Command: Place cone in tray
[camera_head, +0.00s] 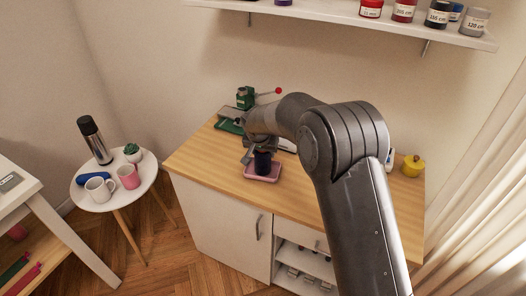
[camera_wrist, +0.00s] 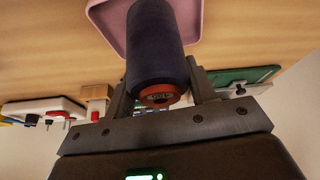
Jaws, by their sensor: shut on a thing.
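The cone (camera_wrist: 157,45) is a dark navy thread cone with an orange end. My gripper (camera_wrist: 160,92) is shut on it, with one finger on each side, in the wrist view. The tray (camera_wrist: 112,20) is pink and shallow, and shows past the far end of the cone. In the head view the cone (camera_head: 263,163) is upright over the pink tray (camera_head: 262,178) on the wooden worktop, below my gripper (camera_head: 257,150). I cannot tell whether the cone's base touches the tray.
A green device with a red-knobbed lever (camera_head: 245,98) stands at the back of the worktop (camera_head: 205,151). A yellow pot (camera_head: 413,165) is at the right. A round side table (camera_head: 94,204) holds mugs and a flask. A shelf of jars (camera_head: 350,15) hangs above.

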